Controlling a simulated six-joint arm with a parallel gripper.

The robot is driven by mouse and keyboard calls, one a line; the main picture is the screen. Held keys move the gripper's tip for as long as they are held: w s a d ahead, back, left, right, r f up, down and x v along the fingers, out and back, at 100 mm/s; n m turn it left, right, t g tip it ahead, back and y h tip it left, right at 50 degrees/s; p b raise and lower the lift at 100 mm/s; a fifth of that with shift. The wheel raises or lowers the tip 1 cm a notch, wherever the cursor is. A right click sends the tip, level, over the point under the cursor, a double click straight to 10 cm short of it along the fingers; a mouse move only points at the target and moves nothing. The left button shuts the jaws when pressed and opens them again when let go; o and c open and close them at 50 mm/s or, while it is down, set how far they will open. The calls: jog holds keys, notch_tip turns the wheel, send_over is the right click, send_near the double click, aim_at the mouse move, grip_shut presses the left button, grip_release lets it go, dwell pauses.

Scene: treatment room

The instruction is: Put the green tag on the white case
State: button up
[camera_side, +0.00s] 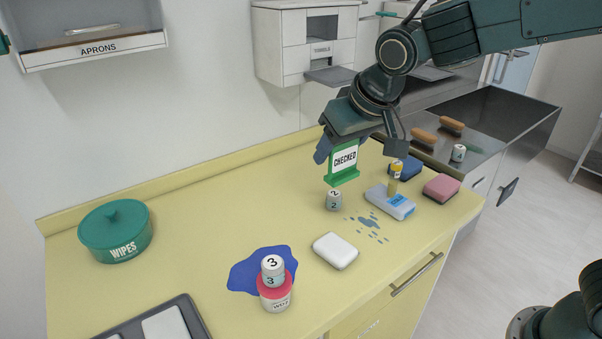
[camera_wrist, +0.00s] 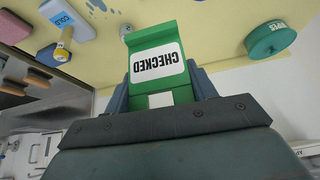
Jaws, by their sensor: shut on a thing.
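The green tag (camera_side: 343,163) has a white label reading "CHECKED" and a flat green foot. My gripper (camera_side: 350,148) is shut on it and holds it upright above the yellow counter. In the wrist view the tag (camera_wrist: 157,66) sits between the two fingers of my gripper (camera_wrist: 165,88), its word upside down. The white case (camera_side: 335,251) is a small rounded block lying flat on the counter, below the tag in the side view, with nothing on it. I cannot make out the white case for certain in the wrist view.
A number 2 cylinder (camera_side: 333,200) stands between tag and case. Blue drops (camera_side: 368,223) lie beside the case. A blue-white pack (camera_side: 390,202) with a yellow-topped bottle, a pink sponge (camera_side: 441,187), a red-lidded jar (camera_side: 275,295) and a green WIPES pot (camera_side: 115,232) stand around.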

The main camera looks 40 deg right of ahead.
notch_tip(320, 180, down, 16)
jog(key=shift+f, duration=0.2)
dwell(0.7)
jog(key=shift+f, duration=0.1)
jog(key=o, duration=1)
jog(key=shift+s+r, duration=0.25)
jog(key=shift+r, duration=0.4)
jog(key=shift+v, duration=5.4)
jog(key=shift+s, duration=0.1)
